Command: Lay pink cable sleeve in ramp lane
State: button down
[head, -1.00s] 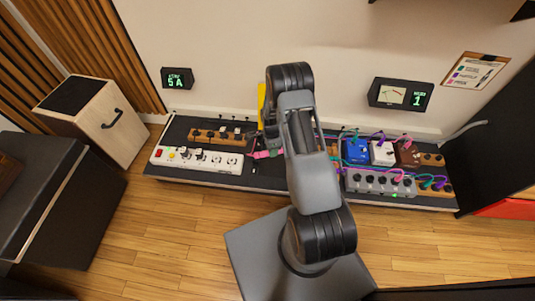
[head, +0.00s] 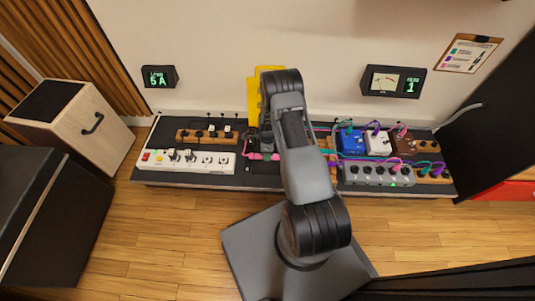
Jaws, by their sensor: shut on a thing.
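The pink cable sleeve (head: 257,157) shows as a short pink piece at the middle of the long dark bench, beside the lower left of my arm. My gripper (head: 262,146) is low over the bench there, mostly hidden behind my arm, and is shut on the sleeve. The jaw tips and the sleeve's right part are hard to make out. A yellow piece (head: 252,99), likely the cable ramp, stands upright against the wall behind my gripper. My arm covers its right side, and its lanes cannot be made out.
A white power strip (head: 190,161) and a wooden socket block (head: 205,135) lie to the left. Blue (head: 351,144), white (head: 378,145) and brown (head: 405,149) pedals, a grey switch unit (head: 378,175) and loose coloured cables crowd the right.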

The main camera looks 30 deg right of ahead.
aim_at(267, 167)
jog(key=shift+w+d+f+b+x, duration=0.15)
jog(key=shift+w+b+x, duration=0.1)
jog(key=shift+b+x, duration=0.85)
jog(key=shift+w+d+b+x, duration=0.2)
jog(key=shift+b+x, duration=0.55)
jog(key=shift+x, duration=0.6)
jog(key=shift+w+d+f+b+x, duration=0.1)
jog(key=shift+w+b+x, duration=0.2)
jog(key=shift+b+x, duration=0.8)
jog(key=c, duration=0.9)
grip_release()
jog(key=shift+o, duration=0.2)
jog(key=p+v, duration=0.5)
jog(key=v, duration=0.8)
jog(key=shift+r+p, duration=0.35)
jog(key=shift+r, duration=0.05)
jog(key=shift+w+d, duration=0.1)
